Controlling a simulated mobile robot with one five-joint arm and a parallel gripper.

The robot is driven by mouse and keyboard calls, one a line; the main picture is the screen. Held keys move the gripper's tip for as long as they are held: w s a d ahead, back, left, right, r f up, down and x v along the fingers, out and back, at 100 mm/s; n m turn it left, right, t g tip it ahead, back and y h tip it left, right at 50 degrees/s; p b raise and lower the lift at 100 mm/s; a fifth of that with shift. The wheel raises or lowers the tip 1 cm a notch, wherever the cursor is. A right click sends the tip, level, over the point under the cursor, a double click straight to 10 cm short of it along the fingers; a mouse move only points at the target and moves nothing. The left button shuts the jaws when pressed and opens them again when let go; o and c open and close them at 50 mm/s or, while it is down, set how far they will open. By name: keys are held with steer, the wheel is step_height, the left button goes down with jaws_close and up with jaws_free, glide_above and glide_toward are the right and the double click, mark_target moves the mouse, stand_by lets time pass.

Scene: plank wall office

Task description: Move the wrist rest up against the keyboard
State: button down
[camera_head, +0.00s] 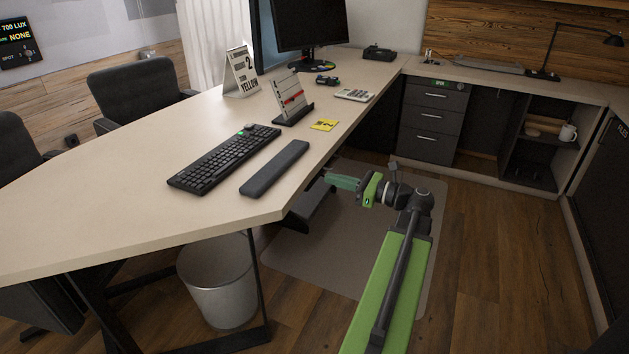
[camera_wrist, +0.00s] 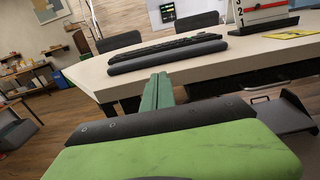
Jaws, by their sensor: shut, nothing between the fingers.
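The wrist rest (camera_head: 274,168) is a long dark grey bar on the beige desk, roughly parallel to the keyboard. The black keyboard (camera_head: 224,158) lies to its left, and a strip of bare desk shows between them. In the wrist view the wrist rest (camera_wrist: 167,54) lies in front of the keyboard (camera_wrist: 155,47), nearer the desk edge. My gripper (camera_head: 328,177) is out beyond the desk's right edge, to the right of the wrist rest and apart from it. Its green fingers (camera_wrist: 160,77) are together and empty, pointing toward the desk.
A yellow note (camera_head: 324,125), a calculator (camera_head: 354,95) and a card stand (camera_head: 290,98) lie further along the desk (camera_head: 120,205). A waste bin (camera_head: 217,285) stands below. The desk's near left part is bare.

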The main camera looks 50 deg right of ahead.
mark_target(286, 166)
steer(key=x, duration=1.2)
steer(key=shift+w+a, duration=0.1)
steer(key=shift+w, duration=0.3)
